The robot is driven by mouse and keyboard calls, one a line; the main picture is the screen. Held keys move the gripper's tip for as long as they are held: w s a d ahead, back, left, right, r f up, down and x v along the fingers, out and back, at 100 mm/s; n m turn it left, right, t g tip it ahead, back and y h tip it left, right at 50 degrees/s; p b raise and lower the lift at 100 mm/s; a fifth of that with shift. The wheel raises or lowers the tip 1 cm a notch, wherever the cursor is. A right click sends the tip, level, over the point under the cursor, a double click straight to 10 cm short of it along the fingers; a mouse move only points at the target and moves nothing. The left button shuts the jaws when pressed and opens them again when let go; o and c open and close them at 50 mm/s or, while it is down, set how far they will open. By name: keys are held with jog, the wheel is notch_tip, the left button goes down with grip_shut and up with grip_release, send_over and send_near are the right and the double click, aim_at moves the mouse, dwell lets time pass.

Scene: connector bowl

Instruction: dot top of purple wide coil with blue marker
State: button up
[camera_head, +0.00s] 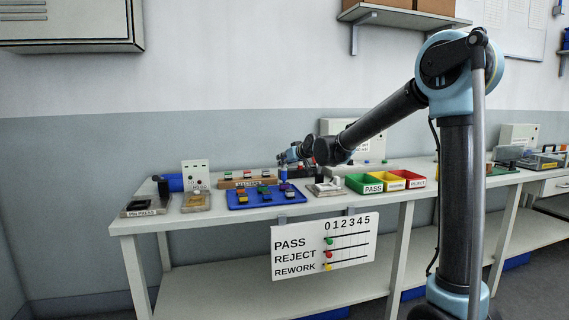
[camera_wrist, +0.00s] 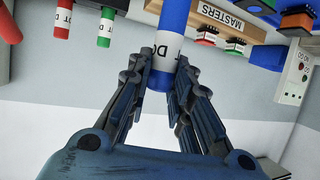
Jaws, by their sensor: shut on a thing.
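My gripper (camera_wrist: 166,62) is shut on the blue marker (camera_wrist: 174,18), with one finger on each side of it. The marker has a white label with dark letters, and its upper part runs out of the wrist view. In the head view my gripper (camera_head: 283,158) is above the right end of the blue tray (camera_head: 240,206). A small purple piece (camera_head: 286,187), which looks like the purple coil, is at the tray's right side below my gripper. It is too small to tell its width. I cannot pick it out in the wrist view.
A wooden MASTERS block (camera_head: 247,183) with several coloured pieces stands behind the tray. Green (camera_head: 363,184), yellow (camera_head: 388,180) and red (camera_head: 409,179) bins stand to the right. Red (camera_wrist: 64,20) and green (camera_wrist: 105,28) markers show in the wrist view. A score board (camera_head: 325,246) hangs in front.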

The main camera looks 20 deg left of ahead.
dwell(0.4)
jog(key=shift+r, duration=3.45)
